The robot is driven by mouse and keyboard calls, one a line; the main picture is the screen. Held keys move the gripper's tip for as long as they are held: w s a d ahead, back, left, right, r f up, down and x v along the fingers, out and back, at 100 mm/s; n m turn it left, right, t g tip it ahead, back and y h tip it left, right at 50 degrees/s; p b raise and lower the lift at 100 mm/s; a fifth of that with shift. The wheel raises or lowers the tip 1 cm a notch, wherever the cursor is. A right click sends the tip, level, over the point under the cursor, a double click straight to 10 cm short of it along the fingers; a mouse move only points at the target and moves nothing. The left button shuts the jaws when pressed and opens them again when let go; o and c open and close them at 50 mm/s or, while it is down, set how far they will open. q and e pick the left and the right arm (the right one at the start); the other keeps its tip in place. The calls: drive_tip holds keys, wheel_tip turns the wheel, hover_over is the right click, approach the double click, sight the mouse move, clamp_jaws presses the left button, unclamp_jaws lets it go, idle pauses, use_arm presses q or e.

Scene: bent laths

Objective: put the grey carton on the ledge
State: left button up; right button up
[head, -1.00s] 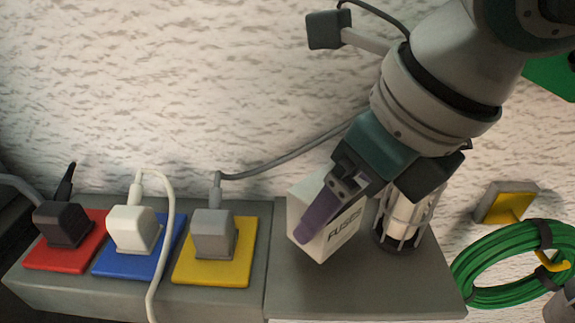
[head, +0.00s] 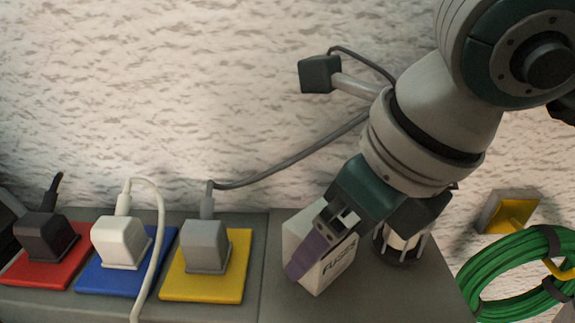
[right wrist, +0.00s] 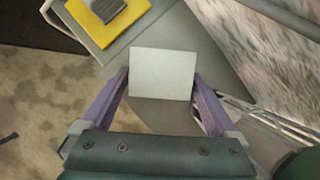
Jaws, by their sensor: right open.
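The grey carton (head: 335,265), a pale box marked FUSES, is upright on the right part of the grey ledge (head: 410,300), seemingly resting on it, though I cannot see its underside clearly. My right gripper (head: 315,258) reaches down from the upper right with purple fingers either side of the carton. In the right wrist view the open gripper (right wrist: 160,80) straddles the carton (right wrist: 162,65), with a finger close beside each side. In the head view the near finger covers part of the carton and the other finger is hidden. My left gripper is not in view.
A caged lamp (head: 402,245) stands close behind the carton, partly covered by my arm. A yellow plate (head: 178,285) with a grey plug is to the left, with blue and red plates beyond. A green cable coil (head: 490,275) hangs at right.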

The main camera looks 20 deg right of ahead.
drive_tip(key=shift+s+d+r, duration=0.1)
drive_tip(key=shift+r, duration=0.45)
drive_tip(key=v, duration=1.1)
